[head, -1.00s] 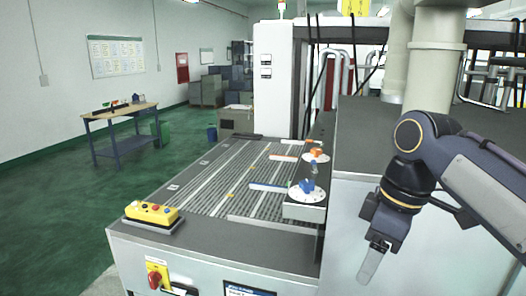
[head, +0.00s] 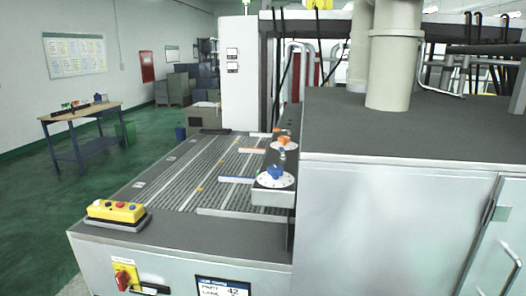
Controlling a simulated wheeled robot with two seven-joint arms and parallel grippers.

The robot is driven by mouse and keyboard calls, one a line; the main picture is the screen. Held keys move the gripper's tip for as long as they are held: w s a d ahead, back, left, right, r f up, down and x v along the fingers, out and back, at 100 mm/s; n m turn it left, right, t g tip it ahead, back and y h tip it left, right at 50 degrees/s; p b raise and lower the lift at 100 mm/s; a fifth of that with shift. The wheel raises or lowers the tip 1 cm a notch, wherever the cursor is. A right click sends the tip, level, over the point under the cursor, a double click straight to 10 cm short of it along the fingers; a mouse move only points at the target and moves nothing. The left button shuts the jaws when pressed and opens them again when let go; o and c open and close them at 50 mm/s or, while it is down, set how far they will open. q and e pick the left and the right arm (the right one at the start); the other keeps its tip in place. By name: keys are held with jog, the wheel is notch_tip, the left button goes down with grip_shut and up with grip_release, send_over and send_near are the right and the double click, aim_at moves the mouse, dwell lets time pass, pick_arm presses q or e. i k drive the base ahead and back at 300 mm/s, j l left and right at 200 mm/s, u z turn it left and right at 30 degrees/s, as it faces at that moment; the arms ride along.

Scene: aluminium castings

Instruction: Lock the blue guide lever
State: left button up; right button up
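The blue guide lever (head: 276,173) sits on a white round dial on a grey block at the right side of the conveyor bed, in the head view. A small grey upright part stands just behind its blue knob. A blue-and-white guide bar (head: 236,180) reaches left from that block over the rollers. I cannot tell whether the lever is locked. Neither of my grippers shows in the head view now.
An orange lever (head: 283,141) on a similar dial is farther back. A yellow button box (head: 115,211) stands at the machine's front left corner. A large grey cabinet (head: 390,220) fills the right. Open green floor lies left, with a workbench (head: 80,116).

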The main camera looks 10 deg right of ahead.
aim_at(283, 159)
jog(key=i+j, duration=0.95)
jog(key=j+z, duration=0.1)
jog(key=z, duration=2.15)
